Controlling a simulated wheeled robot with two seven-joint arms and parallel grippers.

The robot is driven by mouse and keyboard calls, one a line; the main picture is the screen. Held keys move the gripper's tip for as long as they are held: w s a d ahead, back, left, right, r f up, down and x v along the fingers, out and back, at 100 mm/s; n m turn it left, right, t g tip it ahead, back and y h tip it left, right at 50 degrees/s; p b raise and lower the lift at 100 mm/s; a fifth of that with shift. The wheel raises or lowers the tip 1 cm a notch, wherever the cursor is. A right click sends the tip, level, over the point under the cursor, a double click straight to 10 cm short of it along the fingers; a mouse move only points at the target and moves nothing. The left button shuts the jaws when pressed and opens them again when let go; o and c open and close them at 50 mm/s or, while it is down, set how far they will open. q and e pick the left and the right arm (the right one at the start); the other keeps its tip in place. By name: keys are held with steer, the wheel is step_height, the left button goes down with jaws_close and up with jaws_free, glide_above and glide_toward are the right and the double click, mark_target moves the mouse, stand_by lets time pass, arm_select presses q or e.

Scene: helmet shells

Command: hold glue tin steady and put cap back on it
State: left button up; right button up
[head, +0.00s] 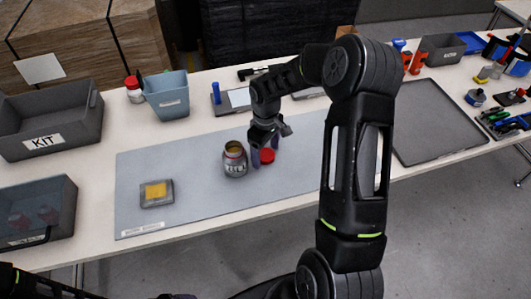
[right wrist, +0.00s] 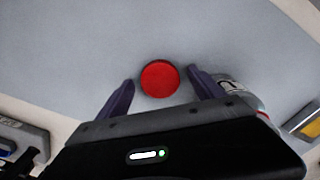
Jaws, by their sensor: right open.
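The glue tin (head: 235,161) stands upright and uncapped on the grey mat, its open top showing a yellowish inside. The red cap (head: 267,156) lies flat on the mat just right of the tin. My right gripper (head: 264,155) is open, with its purple fingers either side of the cap. In the right wrist view the cap (right wrist: 160,79) sits between and slightly beyond the fingertips (right wrist: 163,82), apparently not gripped. The tin (right wrist: 238,92) shows partly behind the right-hand finger there. Of my left arm, only dark parts and a purplish tip (head: 178,296) show at the bottom edge.
The grey mat (head: 190,213) is mostly clear. A small tray with a yellow pad (head: 157,193) lies at its left. The KIT bin (head: 85,118), a blue bin (head: 167,103) and a red-lidded jar (head: 134,94) stand behind. A dark tray (head: 440,145) lies right.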

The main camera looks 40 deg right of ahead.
steer(key=shift+c, duration=0.3)
steer(key=c, duration=1.4)
